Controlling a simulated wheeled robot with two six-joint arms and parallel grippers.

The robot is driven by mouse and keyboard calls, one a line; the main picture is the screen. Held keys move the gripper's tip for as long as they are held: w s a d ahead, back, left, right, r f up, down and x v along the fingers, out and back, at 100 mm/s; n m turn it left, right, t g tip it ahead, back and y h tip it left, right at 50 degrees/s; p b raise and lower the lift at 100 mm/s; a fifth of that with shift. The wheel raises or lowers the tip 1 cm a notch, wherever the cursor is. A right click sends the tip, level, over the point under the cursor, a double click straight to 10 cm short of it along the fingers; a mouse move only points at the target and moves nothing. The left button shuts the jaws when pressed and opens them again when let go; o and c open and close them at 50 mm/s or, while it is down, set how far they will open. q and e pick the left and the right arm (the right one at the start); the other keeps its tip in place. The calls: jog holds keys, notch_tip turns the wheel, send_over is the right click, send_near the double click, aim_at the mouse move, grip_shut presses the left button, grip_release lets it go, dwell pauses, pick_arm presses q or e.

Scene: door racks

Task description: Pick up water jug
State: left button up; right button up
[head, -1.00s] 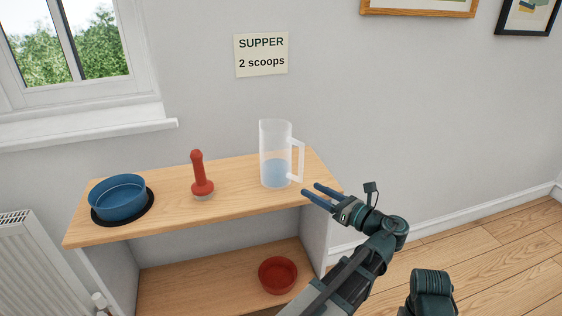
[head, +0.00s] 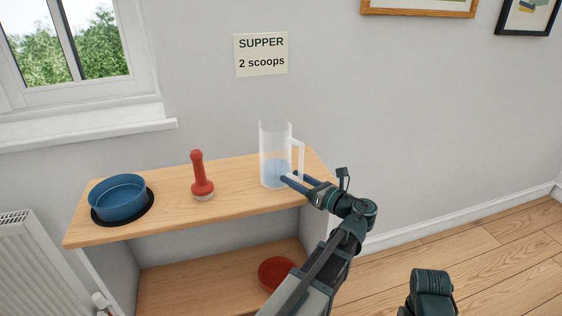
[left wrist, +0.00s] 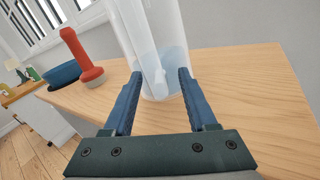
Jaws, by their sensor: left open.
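The clear water jug (head: 272,150) stands upright on the right part of the wooden top shelf, with bluish water in its lower part and its handle to the right. My left gripper (head: 291,177) is open at the handle's lower part, low over the shelf. In the left wrist view, the jug (left wrist: 155,30) stands ahead, and its handle appears between the two blue fingers of the gripper (left wrist: 160,73). I cannot tell whether either finger touches it. My right gripper is out of view.
A red bowl (head: 275,272) is on the lower shelf, partly hidden by my left arm. A wall note (head: 261,54) reads "SUPPER 2 scoops".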

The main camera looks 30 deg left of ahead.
pick_arm(q)
grip_shut()
dwell(1.4)
